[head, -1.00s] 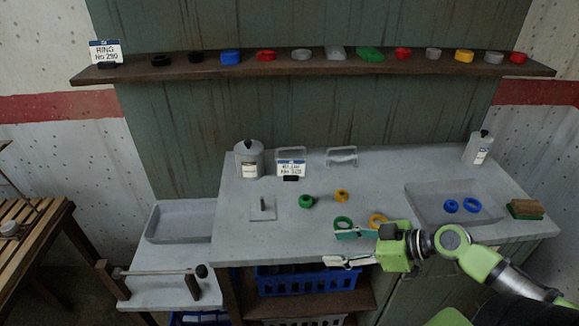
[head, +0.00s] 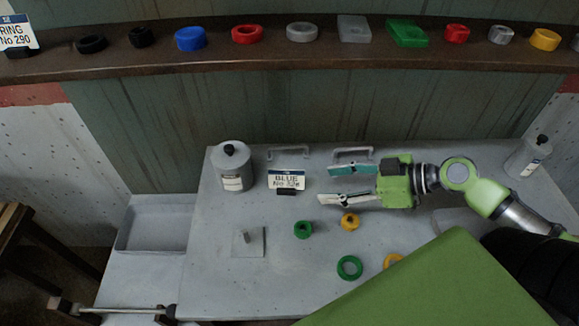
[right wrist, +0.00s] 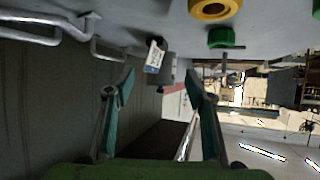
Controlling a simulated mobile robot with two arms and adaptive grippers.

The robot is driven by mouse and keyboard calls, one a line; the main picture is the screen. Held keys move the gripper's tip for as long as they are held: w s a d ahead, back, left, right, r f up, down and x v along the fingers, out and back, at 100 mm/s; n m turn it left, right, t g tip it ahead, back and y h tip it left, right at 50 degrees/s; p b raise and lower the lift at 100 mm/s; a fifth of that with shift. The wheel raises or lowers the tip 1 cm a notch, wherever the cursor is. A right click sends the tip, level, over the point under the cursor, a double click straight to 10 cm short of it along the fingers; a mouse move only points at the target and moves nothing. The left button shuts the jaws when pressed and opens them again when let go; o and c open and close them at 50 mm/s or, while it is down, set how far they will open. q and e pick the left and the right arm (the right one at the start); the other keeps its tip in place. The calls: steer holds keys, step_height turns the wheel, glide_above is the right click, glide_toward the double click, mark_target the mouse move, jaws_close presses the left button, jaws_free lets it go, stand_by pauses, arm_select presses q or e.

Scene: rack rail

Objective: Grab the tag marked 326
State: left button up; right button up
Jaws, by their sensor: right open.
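The tag (head: 287,180) is a white card with a blue top edge, reading BLUE No 326, in a small black stand on the grey bench. In the right wrist view the tag (right wrist: 154,57) appears small, ahead of the fingers and between them. My right gripper (head: 339,183) is open and empty, to the right of the tag and apart from it, its fingers pointing toward it. Its two teal-padded fingers also frame the right wrist view (right wrist: 160,88). My left gripper is not in view.
A grey canister (head: 232,168) stands left of the tag. Grey handles (head: 352,155) are behind. A green knobbed piece (head: 303,230), a yellow one (head: 350,222) and a green ring (head: 349,267) lie in front. Another tag (head: 15,33) reads RING No 290 on the shelf (head: 250,60).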

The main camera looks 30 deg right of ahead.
mark_target(285, 184)
steer(key=x, duration=0.3)
steer(key=shift+w+a+r, duration=0.1)
steer(key=shift+a, duration=0.3)
steer(key=p+x, duration=0.1)
steer(key=x, duration=0.3)
steer(key=shift+w+d, duration=0.1)
steer(key=shift+d, duration=0.05)
steer(key=shift+w+a+f, duration=0.25)
steer(key=shift+a+f, duration=0.05)
steer(key=shift+w+a+f+p, duration=0.1)
steer(key=shift+w+a+p, duration=0.05)
steer(key=shift+w+p, duration=0.25)
steer(key=p+x, duration=0.1)
steer(key=x, duration=0.2)
steer(key=shift+w+a+f, duration=0.1)
steer(key=shift+w, duration=0.3)
steer(key=shift+w+a+f+p, duration=0.15)
steer(key=shift+a+f+p, duration=0.05)
steer(key=shift+f+p, duration=0.1)
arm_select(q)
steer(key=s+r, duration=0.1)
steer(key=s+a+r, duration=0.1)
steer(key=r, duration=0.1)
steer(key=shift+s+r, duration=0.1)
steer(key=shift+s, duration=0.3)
arm_select(e)
steer(key=c, duration=1.2)
